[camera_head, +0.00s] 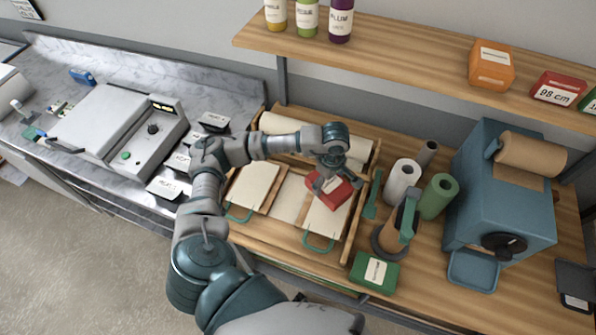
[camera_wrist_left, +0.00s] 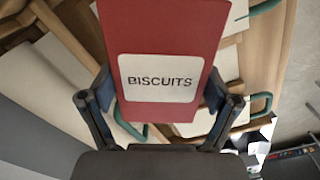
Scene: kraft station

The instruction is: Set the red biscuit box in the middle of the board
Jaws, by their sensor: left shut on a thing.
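The red biscuit box (camera_head: 338,197) is in my left gripper (camera_head: 332,176), over the right part of a wooden board (camera_head: 274,238) with pale panels and green handles. In the left wrist view the box (camera_wrist_left: 153,35) fills the space between the two fingers of the left gripper (camera_wrist_left: 158,105), and its white label reads BISCUITS. The fingers press on both its sides. I cannot tell whether the box touches the panel below it. My right gripper is not in view.
A green box (camera_head: 374,272), a tape dispenser (camera_head: 398,230), a white roll (camera_head: 402,182) and a green roll (camera_head: 437,196) stand right of the board. A blue machine (camera_head: 500,190) is farther right. A shelf (camera_head: 420,62) hangs behind. A scale (camera_head: 130,130) is at left.

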